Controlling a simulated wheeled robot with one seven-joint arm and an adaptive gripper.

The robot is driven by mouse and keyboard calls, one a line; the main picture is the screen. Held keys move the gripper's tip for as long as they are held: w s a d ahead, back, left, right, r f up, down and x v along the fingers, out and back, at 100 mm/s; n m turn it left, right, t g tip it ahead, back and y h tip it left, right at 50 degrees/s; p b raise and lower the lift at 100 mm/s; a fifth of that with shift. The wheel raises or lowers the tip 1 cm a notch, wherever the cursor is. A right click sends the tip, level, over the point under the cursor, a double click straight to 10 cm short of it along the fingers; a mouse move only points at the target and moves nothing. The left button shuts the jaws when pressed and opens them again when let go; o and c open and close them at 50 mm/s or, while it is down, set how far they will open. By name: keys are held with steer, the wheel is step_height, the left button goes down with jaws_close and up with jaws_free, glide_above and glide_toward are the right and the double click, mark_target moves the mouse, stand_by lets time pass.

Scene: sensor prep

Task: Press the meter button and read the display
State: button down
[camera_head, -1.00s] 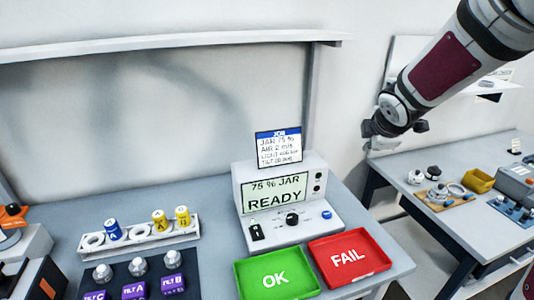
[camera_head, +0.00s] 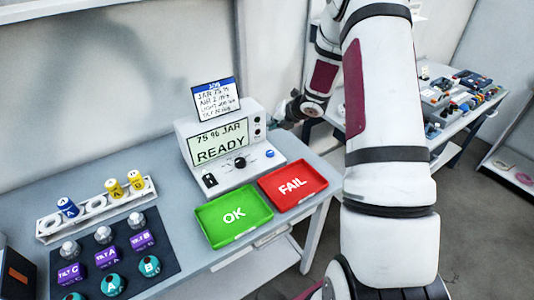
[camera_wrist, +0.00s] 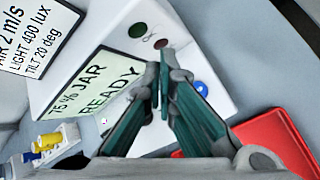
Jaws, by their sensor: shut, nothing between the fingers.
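The meter (camera_head: 185,130) is a white box on the bench, and its display (camera_head: 218,143) reads "75 % JAR READY". A blue button (camera_head: 270,154) is at the right of its sloped front, beside a black knob (camera_head: 240,162) and a black switch (camera_head: 209,180). My gripper (camera_head: 287,110) is small and partly hidden behind my arm, at the meter's right. In the wrist view my gripper (camera_wrist: 163,82) is shut and empty, over the meter's front. The blue button (camera_wrist: 201,88) shows just right of the fingers, partly covered. The display (camera_wrist: 85,88) is also visible there.
A job card (camera_head: 215,98) stands on the meter and lists jar, air, light and tilt values. A green OK tray (camera_head: 212,232) and red FAIL tray (camera_head: 311,174) lie in front. A rack (camera_head: 85,219) with jars and a dark mat (camera_head: 164,262) with sensors are left.

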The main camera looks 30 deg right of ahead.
stand_by(0.3)
steer(key=b, duration=0.5)
glide_above(272, 152)
step_height(272, 152, down, 8)
steer(key=shift+w+r, duration=0.1)
steer(key=shift+r, duration=0.15)
steer(key=shift+f, duration=0.65)
stand_by(0.6)
steer(key=shift+f, duration=0.4)
steer(key=shift+f+b, duration=0.45)
steer(key=shift+b, duration=0.05)
stand_by(0.6)
steer(key=shift+r, duration=0.1)
steer(key=shift+r+p, duration=0.6)
steer(key=shift+r, duration=0.2)
